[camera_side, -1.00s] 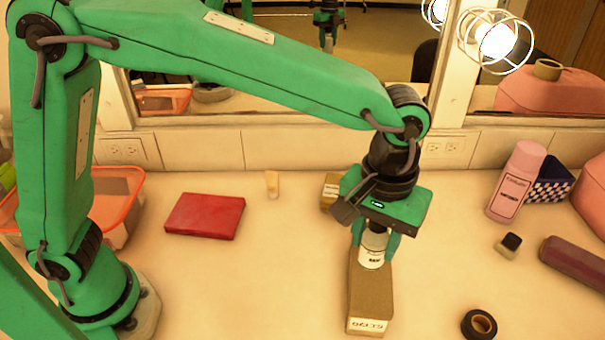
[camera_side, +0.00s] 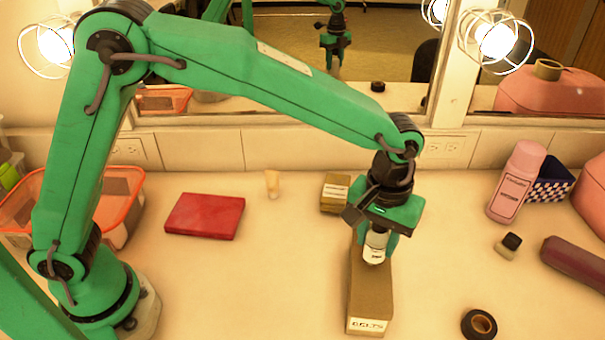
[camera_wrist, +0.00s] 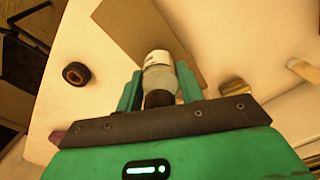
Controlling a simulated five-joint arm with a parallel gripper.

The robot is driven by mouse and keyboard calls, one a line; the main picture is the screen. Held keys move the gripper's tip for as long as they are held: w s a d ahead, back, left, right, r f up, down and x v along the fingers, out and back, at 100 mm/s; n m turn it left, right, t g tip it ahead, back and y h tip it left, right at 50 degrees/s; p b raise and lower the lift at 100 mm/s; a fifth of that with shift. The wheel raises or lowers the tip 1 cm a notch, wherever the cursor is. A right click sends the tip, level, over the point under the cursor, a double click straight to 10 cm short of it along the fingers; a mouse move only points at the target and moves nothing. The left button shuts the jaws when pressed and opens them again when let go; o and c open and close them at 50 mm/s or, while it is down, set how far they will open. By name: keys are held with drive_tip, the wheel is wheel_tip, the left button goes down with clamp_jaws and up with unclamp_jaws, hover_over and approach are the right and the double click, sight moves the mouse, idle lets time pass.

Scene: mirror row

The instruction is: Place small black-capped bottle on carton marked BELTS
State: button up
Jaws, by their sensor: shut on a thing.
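A small bottle (camera_side: 377,246) with a white label is held upright between the fingers of my gripper (camera_side: 376,238). In the wrist view the bottle (camera_wrist: 160,72) shows a clear body and a dark cap at the gripper end. The long brown carton (camera_side: 370,290) stands below it, with BELTS on its white front label; it also shows in the wrist view (camera_wrist: 122,30). The bottle is over the back part of the carton's top. Its base is very close to that top; I cannot tell whether they touch.
A smaller brown carton (camera_side: 335,194) stands just behind my gripper. A black tape roll (camera_side: 479,325), a small black-lidded jar (camera_side: 509,246) and a pink bottle (camera_side: 513,182) are to the right. A red book (camera_side: 205,216) lies left. The mirror runs behind.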

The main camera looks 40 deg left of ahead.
drive_tip(key=shift+f, duration=0.55)
drive_tip(key=shift+f, duration=0.1)
drive_tip(key=o, duration=1)
drive_tip(key=shift+o, duration=0.2)
wheel_tip(320, 180, up, 12)
drive_tip(key=shift+r, duration=0.1)
